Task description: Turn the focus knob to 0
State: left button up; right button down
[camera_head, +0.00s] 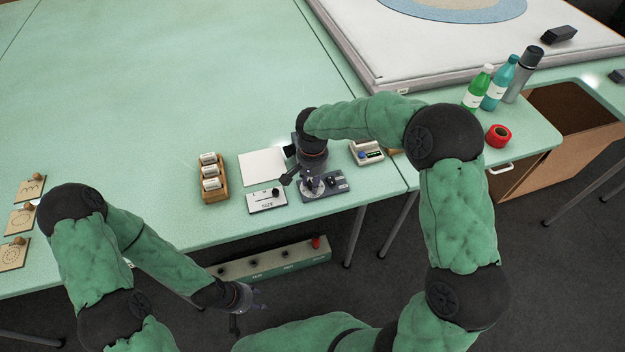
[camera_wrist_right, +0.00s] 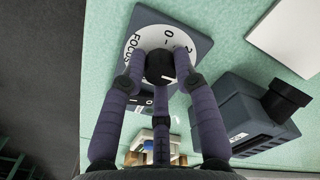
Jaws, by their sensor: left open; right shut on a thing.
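The focus knob (camera_wrist_right: 159,66) is black and round, in the middle of a white dial (camera_wrist_right: 134,53) on a grey plate (camera_wrist_right: 188,37). The word FOCUS and printed digits, among them a 0, show on the dial; which digit the knob points to I cannot tell. My right gripper (camera_wrist_right: 157,80) is shut on the knob, its purple-grey fingers around it. In the head view my right gripper (camera_head: 306,180) reaches down over the dark plate (camera_head: 338,186) near the table's front edge and hides part of it. My left gripper (camera_head: 243,305) is open and empty, in front of the table edge.
A grey box with a black cylinder (camera_wrist_right: 245,115) stands close beside the dial. A SIZE plate (camera_head: 267,201), a wooden rack (camera_head: 213,185), a white sheet (camera_head: 262,166) and a small device (camera_head: 367,152) lie nearby. Bottles (camera_head: 478,88) stand at the right. The table's left middle is clear.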

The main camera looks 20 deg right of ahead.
jog(key=n+p, duration=0.2)
jog(key=n, duration=0.1)
jog(key=shift+r+n+p, duration=0.1)
jog(key=shift+n+p, duration=0.2)
jog(key=shift+n, duration=0.1)
jog(key=n+p, duration=0.3)
jog(key=n, duration=0.2)
jog(key=n+p, duration=0.3)
jog(key=n, duration=0.2)
jog(key=shift+n, duration=0.4)
jog(key=n+p, duration=0.2)
jog(key=n, duration=0.2)
jog(key=shift+n+p, duration=0.35)
jog(key=shift+n, duration=0.05)
jog(key=c, duration=0.9)
grip_release()
jog(key=shift+c, duration=0.2)
